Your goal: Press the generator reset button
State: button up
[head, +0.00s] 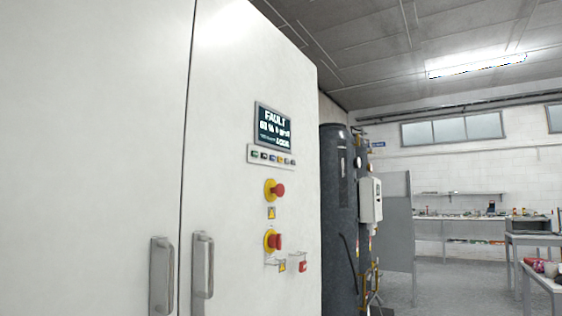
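A tall white cabinet (240,110) with two doors fills the left half of the head view. Its dark display (273,127) shows "FAULT" with smaller lines of text that are hard to read. Just below is a strip with a row of several small coloured buttons (272,158); their labels are too small to read, and I cannot tell which control is the reset button. Below the strip are a red knob on a yellow base (277,189) and a second, lower red knob on yellow (274,241). My gripper is not in view.
Two vertical door handles (161,275) (203,265) stick out at the lower left. A small red item (303,266) sits low by the cabinet's right edge. A dark tank (338,210) stands just beyond. Workbenches (537,238) stand at the right; open floor lies between.

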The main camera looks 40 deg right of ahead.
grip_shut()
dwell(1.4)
